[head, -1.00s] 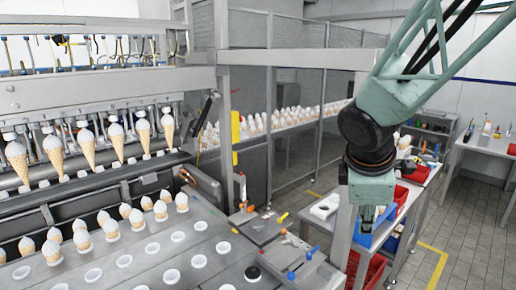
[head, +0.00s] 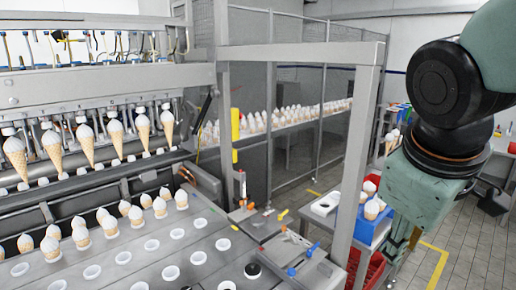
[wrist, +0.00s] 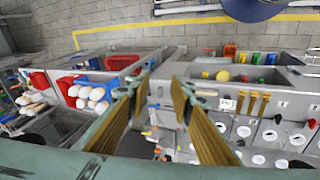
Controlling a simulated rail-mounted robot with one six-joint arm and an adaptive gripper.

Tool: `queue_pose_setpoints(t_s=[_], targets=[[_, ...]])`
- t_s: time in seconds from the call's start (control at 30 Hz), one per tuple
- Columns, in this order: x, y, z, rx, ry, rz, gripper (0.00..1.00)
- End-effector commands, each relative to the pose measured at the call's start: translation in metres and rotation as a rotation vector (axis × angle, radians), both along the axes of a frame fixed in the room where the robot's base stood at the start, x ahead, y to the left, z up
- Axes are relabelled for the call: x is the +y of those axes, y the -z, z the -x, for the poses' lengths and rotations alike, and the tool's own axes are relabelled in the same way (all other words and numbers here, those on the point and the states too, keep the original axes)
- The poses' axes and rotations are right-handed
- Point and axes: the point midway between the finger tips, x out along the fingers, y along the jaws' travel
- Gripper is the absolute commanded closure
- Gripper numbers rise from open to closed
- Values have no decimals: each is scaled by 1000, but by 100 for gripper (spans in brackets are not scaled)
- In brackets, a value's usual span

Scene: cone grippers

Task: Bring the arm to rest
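My arm fills the right side of the head view, with its dark wrist joint and green link close to the camera. My gripper (head: 402,262) hangs below it at the right, mostly hidden by the link. In the wrist view my gripper (wrist: 160,95) shows two tan-padded fingers spread apart, with a clear gap and nothing held between them. A blue crate (head: 366,237) with several cones (head: 371,208) stands left of the gripper in the head view. I cannot tell the gripper's height over the bench.
A metal post (head: 361,150) stands just left of my arm. A filling machine (head: 100,85) holds hanging cones at left, above a tray plate (head: 215,262) with round holes. Red bins (head: 368,272) sit below the crate. Tiled floor (head: 455,245) is open at lower right.

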Motion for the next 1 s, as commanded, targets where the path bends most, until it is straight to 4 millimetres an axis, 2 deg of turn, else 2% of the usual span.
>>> queue_pose_setpoints(t_s=[0.2, 0.7, 1.0], targets=[[10, -3, 38, -20, 125, -88, 79], [43, -3, 116, -44, 389, -297, 79], [54, -1, 138, -44, 461, -361, 79]])
